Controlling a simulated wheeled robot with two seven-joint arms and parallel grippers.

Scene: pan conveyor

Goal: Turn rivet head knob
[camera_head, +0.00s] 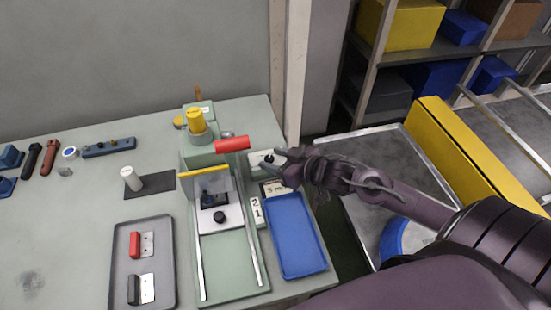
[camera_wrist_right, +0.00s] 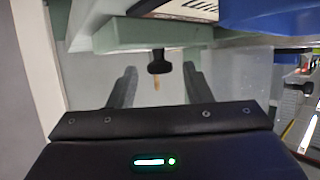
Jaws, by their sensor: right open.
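A rivet press stands on the green bench, with a yellow cap (camera_head: 196,121) on its head and a red handle (camera_head: 232,144). A small pale box (camera_head: 262,160) sits at the right of the press, with a dark knob by my right gripper (camera_head: 277,158). In the right wrist view a black knob (camera_wrist_right: 158,63) hangs below a grey-green edge (camera_wrist_right: 150,32). The two fingers of my right gripper (camera_wrist_right: 158,84) are apart, one on each side of the knob's line, with clear space between. The knob appears just beyond the fingertips. My left gripper is not in view.
A blue tray (camera_head: 296,236) and number cards (camera_head: 257,211) lie at the bench's right side. A grey tray (camera_head: 161,290) with a red-handled and a black-handled part lies at the front. A yellow-sided conveyor (camera_head: 475,148) stands to the right.

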